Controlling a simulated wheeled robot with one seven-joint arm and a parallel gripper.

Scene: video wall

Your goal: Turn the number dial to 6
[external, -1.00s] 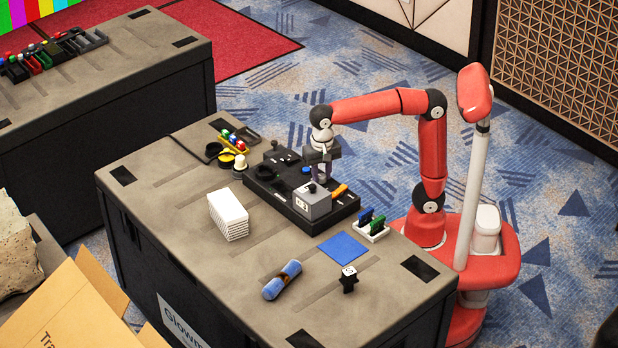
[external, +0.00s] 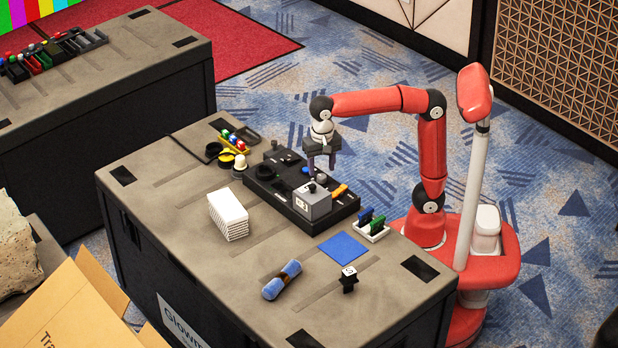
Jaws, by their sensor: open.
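A black control panel (external: 263,193) lies on the grey case-top table. It carries a grey box (external: 316,205) with a small display on its front, a dark knob on top, an orange handle (external: 340,190) and a blue button. The display's figure is too small to read surely; it may be a 3. A small grey knob (external: 321,179) stands on the panel behind the box. I cannot tell which knob is the number dial. My gripper (external: 320,169) points down above the panel, open and empty, its fingers just above and behind the grey box.
A white stack (external: 228,214) stands left of the panel. A tray with blue and green pieces (external: 371,226) is at its right. A blue square (external: 343,247), a rolled blue cloth (external: 282,280) and a black figure (external: 348,279) lie in front. Yellow and black items (external: 233,150) stand behind.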

